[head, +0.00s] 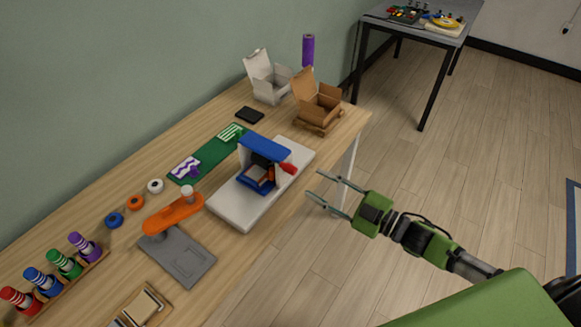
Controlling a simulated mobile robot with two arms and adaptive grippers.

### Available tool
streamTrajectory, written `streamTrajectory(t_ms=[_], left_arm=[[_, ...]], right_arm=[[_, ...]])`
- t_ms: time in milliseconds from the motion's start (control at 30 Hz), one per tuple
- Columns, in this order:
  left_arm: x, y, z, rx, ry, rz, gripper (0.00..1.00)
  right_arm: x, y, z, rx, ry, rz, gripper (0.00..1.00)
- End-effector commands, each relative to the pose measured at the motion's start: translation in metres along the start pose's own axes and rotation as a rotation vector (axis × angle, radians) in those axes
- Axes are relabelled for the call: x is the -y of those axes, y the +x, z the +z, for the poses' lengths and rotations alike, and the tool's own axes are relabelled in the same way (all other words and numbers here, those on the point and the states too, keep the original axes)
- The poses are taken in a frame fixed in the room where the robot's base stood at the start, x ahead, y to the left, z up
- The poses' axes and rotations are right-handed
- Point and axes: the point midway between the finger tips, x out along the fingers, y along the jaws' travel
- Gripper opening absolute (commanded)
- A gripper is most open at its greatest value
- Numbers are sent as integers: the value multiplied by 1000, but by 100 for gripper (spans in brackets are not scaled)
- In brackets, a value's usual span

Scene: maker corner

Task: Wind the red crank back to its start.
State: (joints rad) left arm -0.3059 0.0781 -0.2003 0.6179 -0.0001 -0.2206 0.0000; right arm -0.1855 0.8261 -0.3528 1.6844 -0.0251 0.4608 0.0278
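The red crank (288,168) sticks out from the right side of a small machine with a blue top (264,149), white side and dark inside. The machine stands on a thick white base (236,211) near the table's front edge. A brown block shows inside it, above a blue lower part. My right gripper (314,186) comes in from the right. Its two fingers are spread, with nothing between them. Its tips are to the right of and slightly below the crank in the picture, apart from it, off the table's front edge. My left gripper is not in view.
The wooden table (325,160) also holds an orange press (173,213) on a grey plate, a green mat (213,153), a rack of coloured cylinders (65,284), and open white (268,82) and brown boxes (318,105). Free floor lies right of the table.

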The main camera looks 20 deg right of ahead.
Motion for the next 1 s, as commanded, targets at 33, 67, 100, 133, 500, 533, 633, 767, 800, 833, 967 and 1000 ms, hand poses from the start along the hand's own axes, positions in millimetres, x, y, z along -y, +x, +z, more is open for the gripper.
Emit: streamTrajectory(t_ms=[33, 67, 100, 133, 500, 533, 633, 767, 800, 833, 967, 1000], left_arm=[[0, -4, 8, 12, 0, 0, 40], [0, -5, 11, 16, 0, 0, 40], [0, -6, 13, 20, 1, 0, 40], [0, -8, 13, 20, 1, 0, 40], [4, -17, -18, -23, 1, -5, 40], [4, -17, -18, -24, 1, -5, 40], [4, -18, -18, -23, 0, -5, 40], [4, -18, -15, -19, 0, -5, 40], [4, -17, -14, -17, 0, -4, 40], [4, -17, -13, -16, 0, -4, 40], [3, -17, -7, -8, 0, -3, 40], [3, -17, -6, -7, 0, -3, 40]], right_arm=[[-3, 11, -3, -4, -2, 2, 34], [-3, 17, -3, -5, -2, 2, 34], [-3, 25, -3, -4, 0, 3, 34], [-3, 31, -2, -3, 0, 3, 34], [-2, 88, -1, -2, -1, 1, 34], [-1, 91, -1, -2, -1, 0, 34], [0, 95, 0, -1, -1, -1, 34], [0, 97, 0, -1, -1, -1, 34], [0, 97, 0, -1, -1, -1, 34], [0, 97, 0, 0, -1, -1, 34], [0, 96, 0, -1, -1, -1, 24], [0, 96, 0, -1, -1, -1, 14]])
